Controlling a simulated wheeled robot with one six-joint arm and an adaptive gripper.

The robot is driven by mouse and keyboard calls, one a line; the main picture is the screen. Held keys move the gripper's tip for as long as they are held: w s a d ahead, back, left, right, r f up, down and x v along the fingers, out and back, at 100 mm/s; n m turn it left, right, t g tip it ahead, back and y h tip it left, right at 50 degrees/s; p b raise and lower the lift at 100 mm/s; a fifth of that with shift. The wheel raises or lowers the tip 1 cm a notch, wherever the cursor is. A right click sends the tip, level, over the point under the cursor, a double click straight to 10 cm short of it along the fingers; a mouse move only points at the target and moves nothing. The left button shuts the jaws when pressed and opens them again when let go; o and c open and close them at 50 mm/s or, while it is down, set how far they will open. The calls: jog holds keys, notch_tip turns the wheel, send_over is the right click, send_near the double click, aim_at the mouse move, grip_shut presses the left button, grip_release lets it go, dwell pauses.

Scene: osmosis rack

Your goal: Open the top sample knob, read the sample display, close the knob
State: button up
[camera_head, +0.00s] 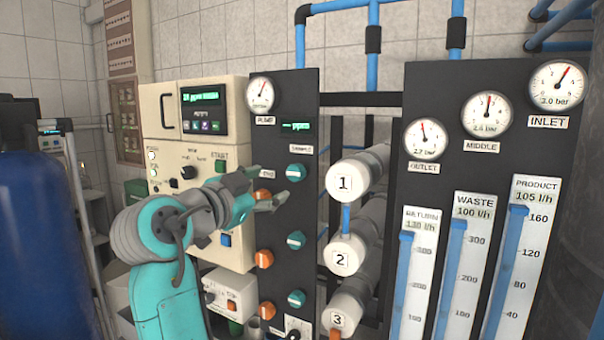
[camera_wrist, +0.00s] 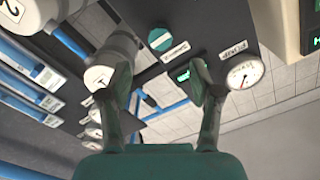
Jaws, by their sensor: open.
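The top sample knob (camera_head: 297,172) is a round teal knob with a pale bar lying roughly level, on the dark panel under the "SAMPLE" label. It also shows in the wrist view (camera_wrist: 160,40), unobstructed. The sample display (camera_head: 296,126) is a small screen above it with green text that looks like dashes and "ppm"; its text is unreadable in the wrist view (camera_wrist: 183,76). My gripper (camera_head: 269,187) is open and empty, left of the knob in the head view and in front of the panel. Its fingers (camera_wrist: 160,70) spread wide in the wrist view, apart from the knob.
More teal knobs (camera_head: 296,240) and orange knobs (camera_head: 264,258) sit lower on the panel. A gauge (camera_head: 260,94) is at its top left. Grey cylinders (camera_head: 347,181) protrude at the right, beside flow meters (camera_head: 460,270). A cream control box (camera_head: 200,130) stands left.

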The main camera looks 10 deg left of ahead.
aim_at(293, 174)
jog(key=x, duration=1)
jog(key=shift+w+d, duration=0.1)
jog(key=shift+w, duration=0.3)
jog(key=c, duration=1.1)
